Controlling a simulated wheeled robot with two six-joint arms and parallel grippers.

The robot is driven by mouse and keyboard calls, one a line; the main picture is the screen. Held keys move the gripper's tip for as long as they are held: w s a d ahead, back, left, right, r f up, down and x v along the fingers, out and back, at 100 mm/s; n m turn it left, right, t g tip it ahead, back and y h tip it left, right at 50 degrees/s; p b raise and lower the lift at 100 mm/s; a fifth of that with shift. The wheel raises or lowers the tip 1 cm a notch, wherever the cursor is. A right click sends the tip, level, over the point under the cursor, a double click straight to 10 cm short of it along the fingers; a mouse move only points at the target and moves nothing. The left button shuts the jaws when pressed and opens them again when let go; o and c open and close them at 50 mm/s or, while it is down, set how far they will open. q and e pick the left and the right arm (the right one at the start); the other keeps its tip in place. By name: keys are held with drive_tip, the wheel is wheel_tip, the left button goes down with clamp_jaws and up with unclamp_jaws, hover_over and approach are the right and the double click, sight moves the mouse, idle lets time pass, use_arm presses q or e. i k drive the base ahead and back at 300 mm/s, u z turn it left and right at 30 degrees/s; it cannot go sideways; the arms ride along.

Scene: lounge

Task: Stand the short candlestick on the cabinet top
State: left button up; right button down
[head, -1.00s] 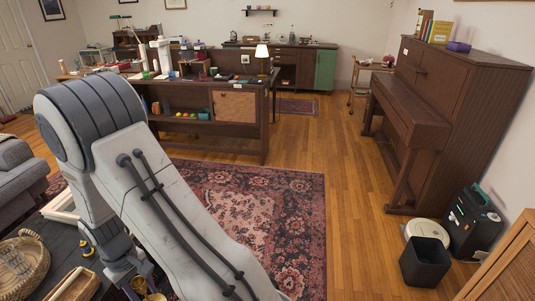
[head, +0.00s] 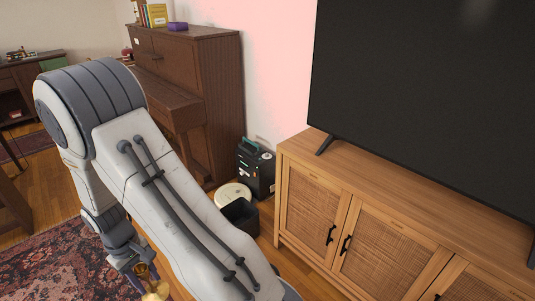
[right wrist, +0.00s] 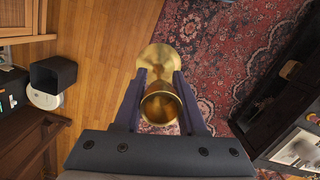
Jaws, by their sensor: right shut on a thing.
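The short candlestick (head: 156,290) is brass-coloured. My right gripper (head: 142,274) is shut on it, low in the head view over the floor and rug, left of the cabinet. In the right wrist view the candlestick's round cup (right wrist: 160,106) sits between the fingers of the right gripper (right wrist: 160,88), with its wide disc base (right wrist: 158,58) beyond. The cabinet (head: 400,188) is light wood with woven door panels and stands at the right. Its top is bare in front of the television. My left gripper is not in view.
A large black television (head: 430,90) stands on the cabinet top on thin feet. A black bin (head: 241,214), a white round device (head: 232,192) and a dark box (head: 256,168) stand on the floor between cabinet and piano (head: 200,80). A patterned rug (head: 65,262) lies at lower left.

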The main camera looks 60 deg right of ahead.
sight(402, 202)
drive_tip(key=z, duration=1.8)
